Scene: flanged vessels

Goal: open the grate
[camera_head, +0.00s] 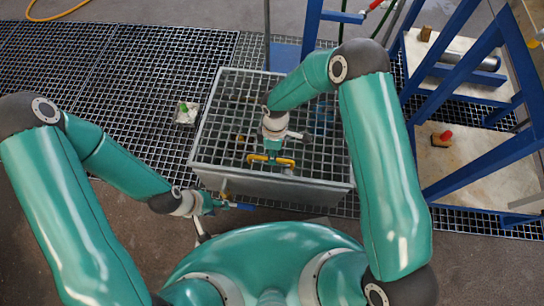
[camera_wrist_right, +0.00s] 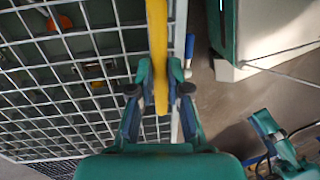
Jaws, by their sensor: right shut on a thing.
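The grate (camera_head: 318,112) is a grey square mesh over a grey box (camera_head: 285,187) in the middle of the head view. Its bars also fill the left of the right wrist view (camera_wrist_right: 62,75). My right gripper (camera_head: 270,157) is shut on a yellow handle (camera_head: 286,162) near the grate's front edge. In the right wrist view the yellow handle (camera_wrist_right: 157,28) runs between its two fingers (camera_wrist_right: 160,78). My left gripper (camera_head: 226,205) is low by the box's front left corner, apart from the handle. Its fingers are too small to judge.
Dark floor grating (camera_head: 140,70) lies left of and behind the box. A small pale block with a green top (camera_head: 185,113) is at its left. A blue frame with shelves (camera_head: 470,150) stands at the right. A yellow hose (camera_head: 55,15) lies far back.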

